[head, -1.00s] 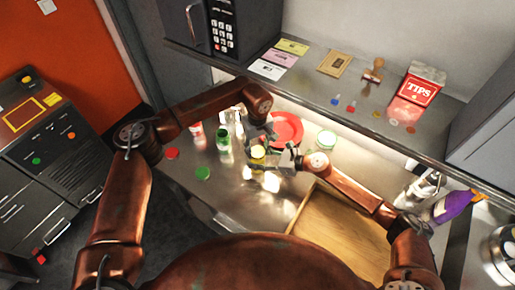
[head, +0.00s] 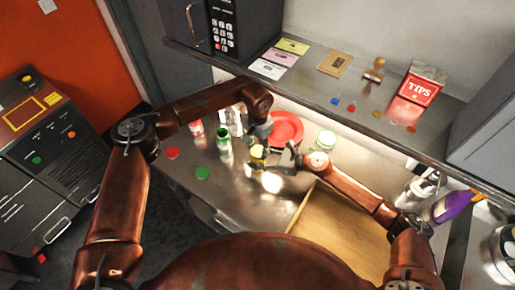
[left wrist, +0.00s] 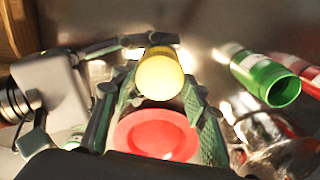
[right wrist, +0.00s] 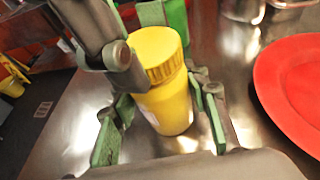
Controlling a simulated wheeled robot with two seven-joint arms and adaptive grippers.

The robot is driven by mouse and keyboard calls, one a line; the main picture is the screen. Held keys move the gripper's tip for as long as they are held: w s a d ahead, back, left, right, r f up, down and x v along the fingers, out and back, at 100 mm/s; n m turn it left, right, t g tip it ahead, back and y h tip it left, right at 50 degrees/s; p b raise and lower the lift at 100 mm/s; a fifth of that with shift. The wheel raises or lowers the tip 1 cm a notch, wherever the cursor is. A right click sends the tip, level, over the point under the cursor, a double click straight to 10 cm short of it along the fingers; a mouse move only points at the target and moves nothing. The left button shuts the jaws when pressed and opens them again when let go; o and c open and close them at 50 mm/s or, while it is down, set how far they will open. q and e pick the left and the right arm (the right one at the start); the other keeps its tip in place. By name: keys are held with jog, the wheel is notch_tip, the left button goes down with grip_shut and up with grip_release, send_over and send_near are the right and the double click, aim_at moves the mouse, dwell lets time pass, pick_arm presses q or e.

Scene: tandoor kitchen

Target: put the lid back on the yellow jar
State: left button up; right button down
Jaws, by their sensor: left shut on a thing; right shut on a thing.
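The yellow jar (right wrist: 165,105) stands upright on the steel counter, between the fingers of my right gripper (right wrist: 158,112), which is shut on its body. The yellow lid (right wrist: 155,52) sits on top of the jar; I cannot tell if it is fully seated. In the left wrist view the round yellow lid (left wrist: 160,75) shows from above, between the fingers of my left gripper (left wrist: 155,88), which is shut on it. In the head view the jar and lid (head: 258,153) are small and partly hidden by my left gripper (head: 260,142) and right gripper (head: 280,158).
A red plate (head: 290,126) lies behind the jar. An open green jar (head: 225,145) and a red jar (head: 196,130) stand left. A green lid (head: 203,172) and a red lid (head: 172,153) lie in front. A wooden tray (head: 345,225) takes the right front.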

pick_arm(q)
jog(key=o, duration=0.7)
jog(key=shift+r, duration=2.25)
jog(key=shift+c, duration=0.5)
